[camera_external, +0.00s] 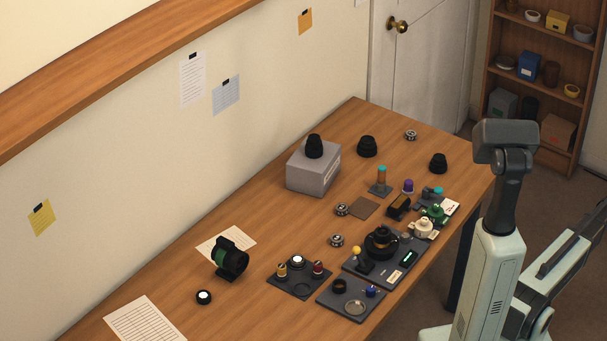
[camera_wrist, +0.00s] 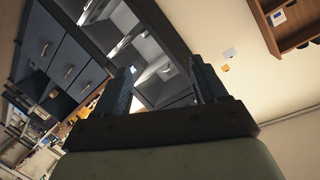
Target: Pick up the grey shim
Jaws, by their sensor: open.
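A thin pale grey ring (camera_external: 355,307) lies flat on a dark square plate (camera_external: 336,309) near the table's front edge; it may be the grey shim, but at this size I cannot be sure. My gripper (camera_wrist: 162,68) shows in the wrist view with its two dark fingers spread wide and nothing between them. It points at the room's wall and cabinets, away from the tabletop things. In the external view my arm stands at the right, beside the table, and the gripper itself cannot be made out. No shim shows in the wrist view.
Next to the plate stand another dark tray (camera_external: 296,292) with small pots and a larger dark station (camera_external: 357,274) with a black lens. A grey box (camera_external: 309,179) carries a black part. A black-green lens (camera_external: 230,258) stands left. The table's left middle is mostly clear.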

